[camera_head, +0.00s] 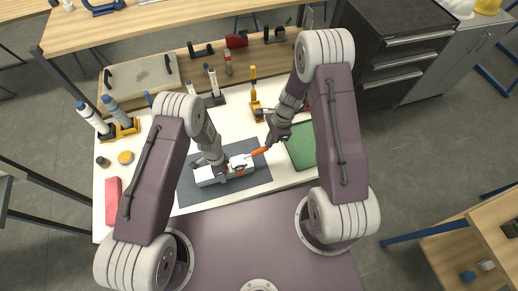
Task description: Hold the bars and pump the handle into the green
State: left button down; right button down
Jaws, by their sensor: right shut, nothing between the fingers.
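A white device (206,178) with a bar-like body lies on a dark grey mat (190,196) in the middle of the bench. Its orange handle (260,151) sticks out to the upper right. A small round orange-rimmed part, perhaps the gauge, sits near its right end; its reading is too small to see. My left gripper (222,173) reaches down onto the white body; whether its fingers are open or shut is not clear. My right gripper (274,140) is shut and empty, just above the outer end of the orange handle.
A green mat (302,148) lies right of the device, partly behind my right arm. Yellow stands (257,112), white and blue cylinders (92,118) and a red block (113,200) stand around. A wooden shelf bench (140,28) runs along the back.

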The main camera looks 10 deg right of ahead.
jog(key=v, duration=1)
jog(key=shift+d+r, duration=0.2)
dwell(0.4)
jog(key=a+f, duration=0.3)
jog(key=a, duration=0.1)
jog(key=shift+s+a+f, duration=0.15)
jog(key=shift+a+f, duration=0.1)
jog(key=shift+f, duration=0.15)
